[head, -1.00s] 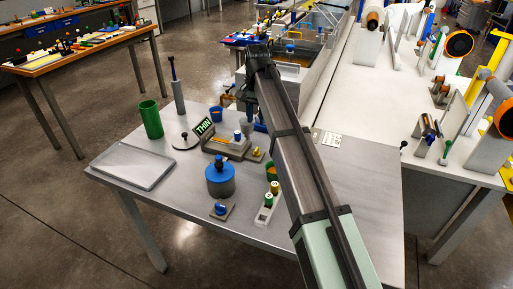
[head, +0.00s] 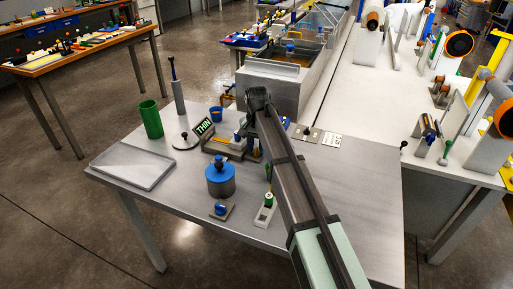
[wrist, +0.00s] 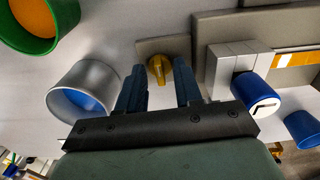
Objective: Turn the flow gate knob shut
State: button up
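A yellow knob (wrist: 158,69) on a small grey plate (wrist: 170,46) shows in the wrist view; it looks like the flow gate knob. My gripper (wrist: 159,66) is open, with one dark finger on each side of the knob. Gaps show between the knob and both fingers, and I cannot tell how far down the fingers reach. In the head view my arm hides most of the gripper and the knob. The unit with the green "THIN" display (head: 204,127) stands just left of the arm's end.
A blue-topped jar (head: 220,180), a small blue knob (head: 220,209) and a green cup (head: 150,120) stand on the table, with an empty tray (head: 133,166) at left. A grey tank (head: 270,90) stands behind. In the wrist view, a blue cylinder (wrist: 256,90) is close to the right finger.

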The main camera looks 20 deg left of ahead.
jog(key=shift+f, duration=0.15)
grip_shut()
